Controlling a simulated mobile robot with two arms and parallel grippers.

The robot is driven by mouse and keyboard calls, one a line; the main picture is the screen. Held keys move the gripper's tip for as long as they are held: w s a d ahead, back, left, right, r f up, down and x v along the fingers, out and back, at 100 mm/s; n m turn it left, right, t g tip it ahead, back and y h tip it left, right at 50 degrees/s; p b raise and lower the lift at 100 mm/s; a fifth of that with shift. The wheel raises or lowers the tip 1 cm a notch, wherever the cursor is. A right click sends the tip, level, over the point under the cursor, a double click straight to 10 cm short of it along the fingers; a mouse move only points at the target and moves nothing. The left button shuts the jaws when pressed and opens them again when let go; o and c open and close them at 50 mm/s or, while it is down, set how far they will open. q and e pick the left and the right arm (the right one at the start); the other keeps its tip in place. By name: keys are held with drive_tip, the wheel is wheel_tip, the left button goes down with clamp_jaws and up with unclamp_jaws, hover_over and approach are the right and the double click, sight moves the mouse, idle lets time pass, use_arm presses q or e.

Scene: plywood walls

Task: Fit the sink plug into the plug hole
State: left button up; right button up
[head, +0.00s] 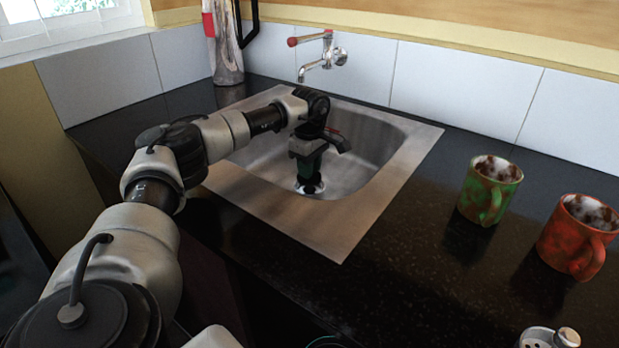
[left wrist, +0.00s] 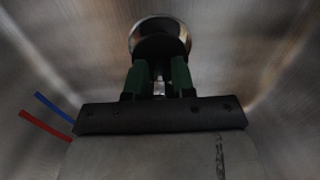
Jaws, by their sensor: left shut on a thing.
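The steel sink (head: 380,150) is set in the dark counter, with its plug hole (head: 319,187) at the bottom of the bowl. My left gripper (head: 308,176) reaches down into the bowl with its green fingers over the hole. In the left wrist view the gripper (left wrist: 160,78) is shut on the dark sink plug (left wrist: 160,46). The plug covers most of the shiny ring of the plug hole (left wrist: 184,34). The fingers hide part of the plug, and I cannot tell whether it is seated or just above the hole. My right gripper is not in view.
A wall tap (head: 320,62) with a red handle hangs behind the sink. A red and steel flask (head: 226,50) stands at the back left. A green mug (head: 488,190) and a red mug (head: 575,236) stand on the right. The counter between sink and mugs is clear.

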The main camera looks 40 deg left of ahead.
use_arm(q)
wheel_tip(320, 180, down, 3)
drive_tip(key=shift+f, duration=0.15)
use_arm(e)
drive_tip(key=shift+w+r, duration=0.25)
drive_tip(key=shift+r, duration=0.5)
use_arm(q)
drive_tip(key=o, duration=0.9)
drive_tip(key=shift+r, duration=0.3)
wheel_tip(320, 180, up, 12)
drive_tip(key=shift+f+p, duration=0.15)
drive_tip(key=shift+p, duration=0.6)
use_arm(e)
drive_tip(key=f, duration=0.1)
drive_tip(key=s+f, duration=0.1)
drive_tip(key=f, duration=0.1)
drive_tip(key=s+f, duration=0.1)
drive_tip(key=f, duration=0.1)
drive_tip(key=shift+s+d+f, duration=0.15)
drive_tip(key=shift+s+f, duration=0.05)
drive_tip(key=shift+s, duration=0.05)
